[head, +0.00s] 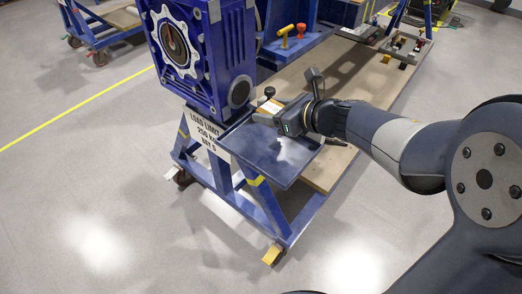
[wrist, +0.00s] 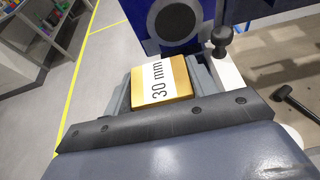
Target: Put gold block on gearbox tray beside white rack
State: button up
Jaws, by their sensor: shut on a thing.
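My gripper (head: 266,115) is shut on the gold block (head: 270,106), above the back part of the blue tray (head: 278,160) on the blue stand. In the wrist view the gold block (wrist: 178,88) sits between the two grey fingers, with a white "30 mm" label facing up. The tray looks empty in front of my gripper; its back part is partly hidden. I cannot tell whether the block touches the tray.
The large blue gearbox (head: 205,55) stands just behind and left of the tray. A dark round knob (head: 270,91) rises near my gripper. Yellow and red handles (head: 292,34) stand on a blue fixture behind. A hammer (wrist: 295,105) lies to the right in the wrist view.

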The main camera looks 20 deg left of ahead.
aim_at(268, 146)
jog(key=shift+s+a+f, duration=0.1)
jog(key=shift+a+f, duration=0.2)
notch_tip(268, 146, down, 9)
jog(key=b, duration=0.3)
jog(key=shift+f, duration=0.15)
jog(key=shift+f, duration=0.15)
jog(key=o, duration=1.5)
jog(key=shift+o, duration=0.2)
jog(key=p+v, duration=0.1)
jog(key=v, duration=1.1)
